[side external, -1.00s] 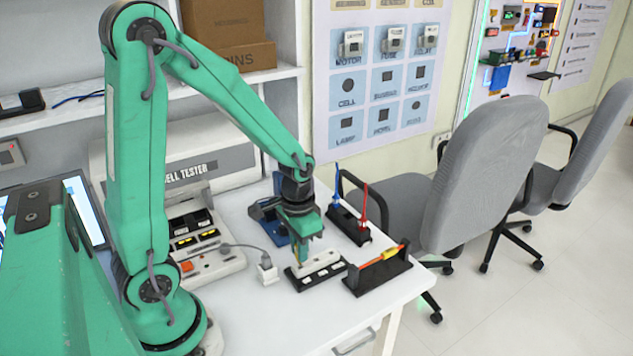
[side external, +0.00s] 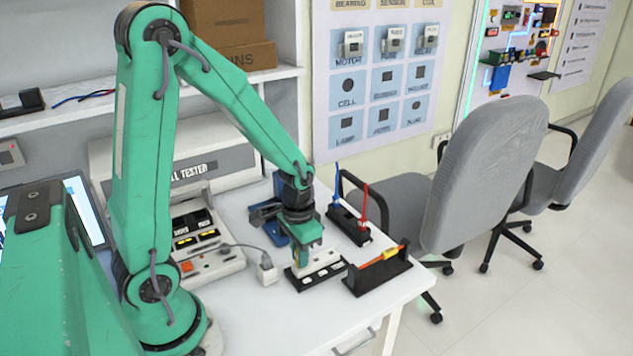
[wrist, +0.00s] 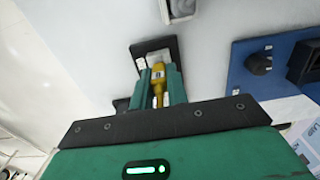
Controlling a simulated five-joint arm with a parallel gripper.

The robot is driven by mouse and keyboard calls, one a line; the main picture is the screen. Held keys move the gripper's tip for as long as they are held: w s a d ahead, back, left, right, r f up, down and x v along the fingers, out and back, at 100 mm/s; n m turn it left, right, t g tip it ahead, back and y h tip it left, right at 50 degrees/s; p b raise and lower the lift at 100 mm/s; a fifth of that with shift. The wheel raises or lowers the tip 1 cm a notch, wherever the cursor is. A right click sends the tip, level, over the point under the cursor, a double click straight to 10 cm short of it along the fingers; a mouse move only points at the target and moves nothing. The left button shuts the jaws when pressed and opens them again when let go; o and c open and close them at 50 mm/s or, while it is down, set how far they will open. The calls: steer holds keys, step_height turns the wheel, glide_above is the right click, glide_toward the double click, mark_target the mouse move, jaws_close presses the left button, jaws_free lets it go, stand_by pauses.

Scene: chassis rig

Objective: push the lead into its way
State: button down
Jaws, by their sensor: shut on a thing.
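My gripper (wrist: 158,88) is shut on a yellow piece, taken to be the lead (wrist: 158,74), in the wrist view. The piece sits between the two green fingers. Beyond it is a pale block on a black base (wrist: 171,44). In the side external view my gripper (side external: 301,262) is low over the left part of this white block (side external: 328,260), which lies on its black base (side external: 310,283). The fingers hide the lead's lower end, so I cannot tell whether it is in a way of the block.
A black holder (side external: 348,223) with a blue and a red lead stands behind. A black cradle (side external: 372,279) with a red and yellow piece is close on the right. A corded white plug (side external: 267,271) is on the left. The table's front right corner is clear.

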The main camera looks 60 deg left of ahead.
steer(key=shift+f, duration=0.3)
steer(key=c, duration=1.3)
jaws_free()
steer(key=shift+r, duration=0.2)
steer(key=shift+r, duration=3.75)
